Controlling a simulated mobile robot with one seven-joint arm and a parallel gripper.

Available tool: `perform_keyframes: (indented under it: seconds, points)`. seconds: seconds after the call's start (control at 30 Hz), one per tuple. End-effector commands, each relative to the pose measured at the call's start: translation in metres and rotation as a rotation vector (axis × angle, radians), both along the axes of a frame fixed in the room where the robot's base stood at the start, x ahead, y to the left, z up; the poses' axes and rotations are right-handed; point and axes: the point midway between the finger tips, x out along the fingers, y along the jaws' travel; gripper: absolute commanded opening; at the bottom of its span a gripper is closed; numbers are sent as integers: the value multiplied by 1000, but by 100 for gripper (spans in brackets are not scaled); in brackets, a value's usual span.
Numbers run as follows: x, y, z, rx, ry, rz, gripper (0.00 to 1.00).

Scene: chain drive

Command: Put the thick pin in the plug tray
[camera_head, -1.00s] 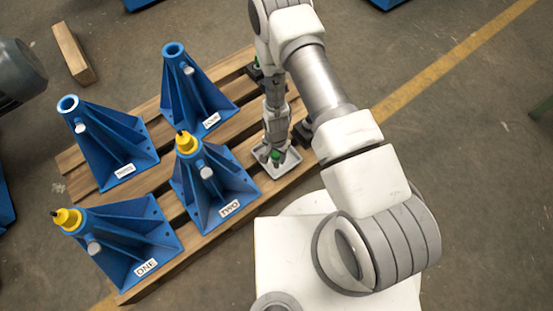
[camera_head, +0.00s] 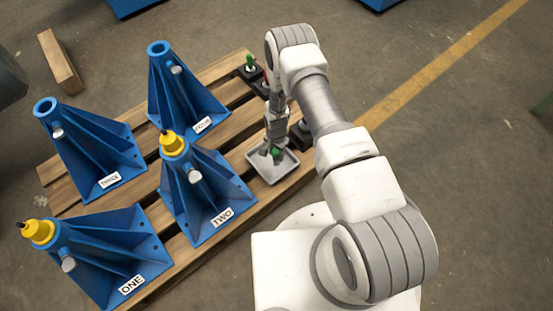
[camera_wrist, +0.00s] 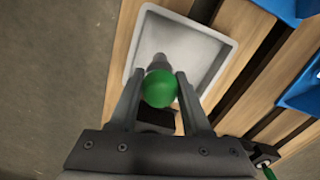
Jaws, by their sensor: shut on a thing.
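A pin with a round green head (camera_wrist: 160,88) and a stout grey shaft is between my gripper's fingers in the wrist view; I take it as the thick pin. My gripper (camera_wrist: 158,100) is shut on it. The shaft points down into the grey plug tray (camera_wrist: 218,47), a shallow square dish. In the head view, my gripper (camera_head: 270,150) is over the tray (camera_head: 270,182), with the green head (camera_head: 277,153) showing at the fingertips. Whether the shaft's tip touches the tray floor cannot be told. The tray looks otherwise empty.
Another green-topped pin (camera_head: 250,62) stands in a black block at the pallet's far edge, near something red. A black block (camera_head: 300,134) is just right of the tray. Blue stands, two with yellow caps, including stand TWO (camera_head: 205,190), fill the pallet's left.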

Motion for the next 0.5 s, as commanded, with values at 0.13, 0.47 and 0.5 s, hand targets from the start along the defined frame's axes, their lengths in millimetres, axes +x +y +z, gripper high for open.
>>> perform_keyframes:
  seconds: [0.13, 0.47, 0.5]
  points:
    - [10, -3, -6, 0, -1, 0, 0]
    - [9, -3, -46, 1, 1, 1, 0]
    - [9, -3, -47, 1, -1, 1, 0]
